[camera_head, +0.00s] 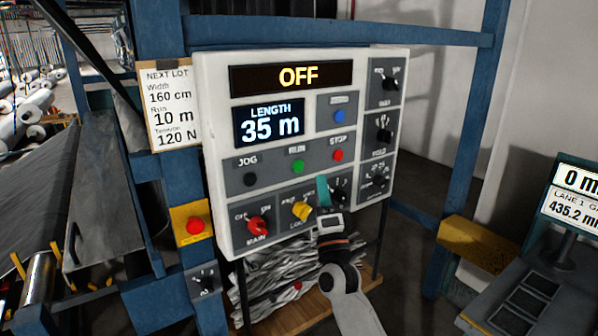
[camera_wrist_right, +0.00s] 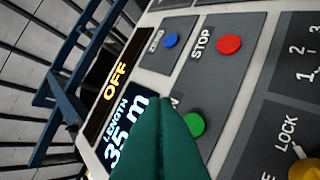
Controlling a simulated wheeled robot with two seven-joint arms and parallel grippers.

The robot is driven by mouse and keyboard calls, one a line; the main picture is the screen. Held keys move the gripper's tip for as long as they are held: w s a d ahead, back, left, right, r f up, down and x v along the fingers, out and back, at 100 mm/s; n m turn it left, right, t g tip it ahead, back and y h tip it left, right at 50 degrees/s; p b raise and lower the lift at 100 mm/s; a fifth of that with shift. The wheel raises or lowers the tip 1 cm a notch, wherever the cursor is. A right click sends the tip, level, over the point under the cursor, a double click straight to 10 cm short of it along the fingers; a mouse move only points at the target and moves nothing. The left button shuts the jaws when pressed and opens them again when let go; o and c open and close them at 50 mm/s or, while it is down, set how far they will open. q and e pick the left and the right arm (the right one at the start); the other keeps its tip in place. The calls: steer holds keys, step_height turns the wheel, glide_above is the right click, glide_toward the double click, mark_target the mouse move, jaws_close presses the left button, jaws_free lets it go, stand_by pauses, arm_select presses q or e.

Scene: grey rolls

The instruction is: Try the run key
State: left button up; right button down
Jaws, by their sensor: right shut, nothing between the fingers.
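The control panel (camera_head: 222,110) is a white box with grey plates; its top display (camera_head: 299,76) reads OFF. The green RUN button (camera_head: 298,166) sits between the black JOG button (camera_head: 250,179) and the red STOP button (camera_head: 338,155). My right gripper (camera_head: 322,188) has teal fingers, shut and empty, below and right of the green button in the head view. In the right wrist view, the shut fingers (camera_wrist_right: 164,100) overlap the left edge of the green button (camera_wrist_right: 194,124); I cannot tell whether they touch it. My left gripper is not in view.
The length display (camera_head: 268,124) reads 35 m. A red MAIN knob (camera_head: 257,225) and a yellow lock knob (camera_head: 301,211) sit below the buttons. Several black knobs line the right side. A red button on a yellow box (camera_head: 194,225) is at the left. Blue posts frame the panel.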

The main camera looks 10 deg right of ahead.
mark_target(298, 167)
steer(key=shift+w+a+b, duration=0.3)
steer(key=shift+w+b, duration=0.2)
steer(key=shift+w, duration=0.35)
steer(key=shift+w+a+b, duration=0.35)
steer(key=shift+w+b, duration=0.1)
steer(key=shift+w, duration=0.45)
steer(key=shift+w+a+b, duration=0.3)
steer(key=shift+w+b, duration=0.2)
steer(key=shift+w, duration=0.35)
steer(key=shift+w+a+f+b, duration=0.1)
steer(key=shift+w+b, duration=0.2)
steer(key=shift+b, duration=0.1)
steer(key=shift+w, duration=0.1)
